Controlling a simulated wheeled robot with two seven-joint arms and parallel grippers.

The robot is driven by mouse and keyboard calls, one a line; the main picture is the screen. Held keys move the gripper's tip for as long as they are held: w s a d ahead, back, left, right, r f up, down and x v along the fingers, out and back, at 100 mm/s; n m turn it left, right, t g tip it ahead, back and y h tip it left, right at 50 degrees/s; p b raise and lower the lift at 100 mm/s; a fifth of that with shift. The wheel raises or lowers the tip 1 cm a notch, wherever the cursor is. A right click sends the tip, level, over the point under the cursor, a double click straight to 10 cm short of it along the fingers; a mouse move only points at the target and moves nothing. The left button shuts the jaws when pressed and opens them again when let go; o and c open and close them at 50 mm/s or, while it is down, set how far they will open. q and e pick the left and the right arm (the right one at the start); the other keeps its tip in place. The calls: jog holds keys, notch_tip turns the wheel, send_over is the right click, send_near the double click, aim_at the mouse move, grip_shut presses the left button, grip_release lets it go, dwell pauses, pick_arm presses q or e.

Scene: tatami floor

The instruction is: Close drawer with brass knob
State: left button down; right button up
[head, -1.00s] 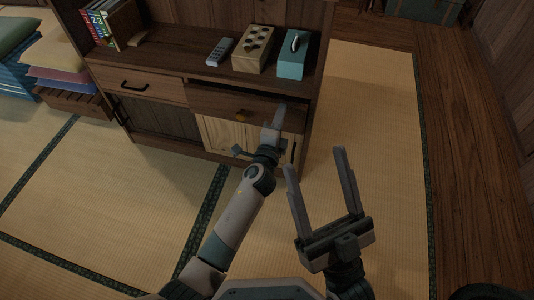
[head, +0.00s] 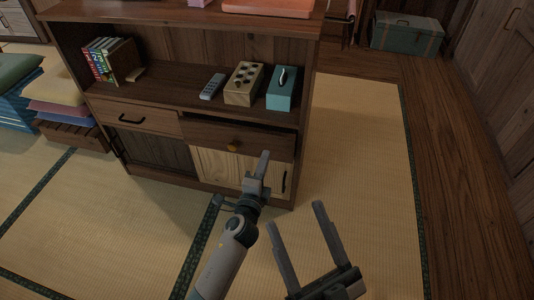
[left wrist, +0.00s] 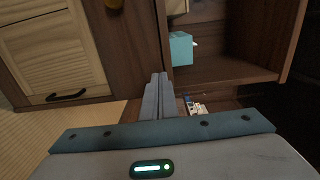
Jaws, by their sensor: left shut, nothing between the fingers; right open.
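The drawer with the brass knob (head: 215,133) is the right one in the dark wooden cabinet. A dark gap shows along its top edge, so it stands slightly open. Its brass knob (head: 233,147) also shows at the top edge of the left wrist view (left wrist: 115,4). My left gripper (head: 265,154) is shut and empty, with its fingertips by the lower right part of the drawer front. I cannot tell whether they touch it. The left wrist view shows its closed fingers (left wrist: 158,80) in front of dark wood. My right gripper (head: 295,215) is open and empty over the tatami.
The left drawer (head: 150,121) has a black handle. A light wooden door (head: 214,165) is below the knobbed drawer. A remote (head: 211,87), a box with dark spots (head: 243,86) and a teal box (head: 281,96) stand on the shelf. The tatami at right is clear.

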pick_arm(q)
jog(key=v, duration=0.6)
jog(key=shift+s+p, duration=0.35)
pick_arm(e)
jog(key=f+g, duration=0.1)
jog(key=w+f, duration=0.1)
jog(key=shift+w+a+f+g+h, duration=0.1)
jog(key=shift+w+f+g+h, duration=0.2)
jog(key=shift+g+h, duration=0.1)
